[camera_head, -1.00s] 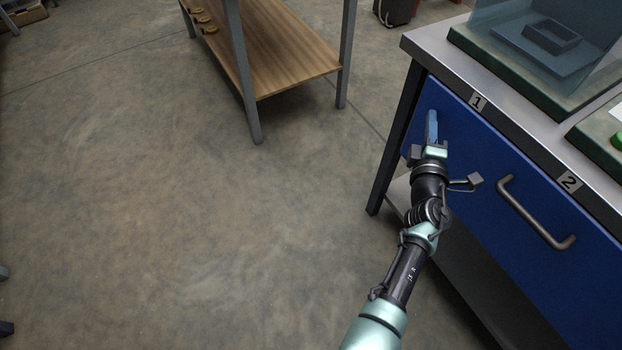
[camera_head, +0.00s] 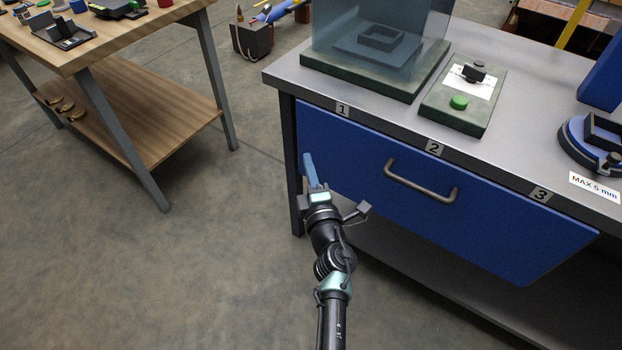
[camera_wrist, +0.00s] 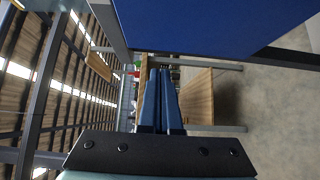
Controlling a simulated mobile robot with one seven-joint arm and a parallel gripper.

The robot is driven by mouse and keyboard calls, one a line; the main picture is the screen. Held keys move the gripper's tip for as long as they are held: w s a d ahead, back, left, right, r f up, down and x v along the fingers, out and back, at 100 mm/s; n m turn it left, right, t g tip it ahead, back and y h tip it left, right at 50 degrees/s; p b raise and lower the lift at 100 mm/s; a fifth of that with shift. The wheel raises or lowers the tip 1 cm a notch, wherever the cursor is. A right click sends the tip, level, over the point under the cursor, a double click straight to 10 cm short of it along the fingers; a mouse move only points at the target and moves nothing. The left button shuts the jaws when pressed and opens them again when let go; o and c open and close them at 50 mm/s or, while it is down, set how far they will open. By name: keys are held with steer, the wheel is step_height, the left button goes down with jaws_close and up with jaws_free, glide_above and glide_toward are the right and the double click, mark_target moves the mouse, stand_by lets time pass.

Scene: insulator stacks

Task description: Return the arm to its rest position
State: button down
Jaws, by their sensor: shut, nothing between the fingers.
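My gripper (camera_head: 308,170) is in the middle of the head view, in front of the left end of the blue drawer front (camera_head: 440,195). Its two blue fingers are together with nothing between them. In the wrist view the gripper (camera_wrist: 160,75) points past the blue panel (camera_wrist: 205,25) toward the wooden table beyond. The arm reaches up from the bottom of the head view. I cannot tell whether the fingers touch the drawer front.
The grey workbench (camera_head: 510,65) carries a clear-shielded station, a green-button box (camera_head: 459,103) and a round blue device (camera_head: 590,140). A drawer handle (camera_head: 420,182) sticks out right of my gripper. A wooden table (camera_head: 150,25) stands left. The floor between is clear.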

steer(key=shift+s+d+p, duration=0.15)
steer(key=shift+s+p, duration=0.2)
steer(key=shift+s, duration=0.9)
steer(key=shift+s+d+p, duration=0.15)
steer(key=shift+s+p, duration=0.15)
steer(key=shift+s, duration=0.95)
steer(key=shift+r, duration=0.15)
steer(key=d+r+m+t+h, duration=0.2)
steer(key=r+m+t+h, duration=0.3)
steer(key=r, duration=1.3)
steer(key=d+r+m+t+h, duration=0.15)
steer(key=r+m, duration=0.65)
steer(key=r, duration=1)
steer(key=s+a+r+m+t+y, duration=0.2)
steer(key=s+a+r+m, duration=0.1)
steer(key=s+r, duration=0.75)
steer(key=s+a+r+m+t+y, duration=0.1)
steer(key=s+a+r+m+y, duration=0.2)
steer(key=s+r, duration=0.75)
step_height(320, 180, up, 26)
steer(key=w+h+p, duration=0.1)
steer(key=w+p, duration=0.1)
steer(key=p, duration=2.3)
steer(key=shift+r+m, duration=0.2)
steer(key=shift+m, duration=0.2)
steer(key=shift+w, duration=0.1)
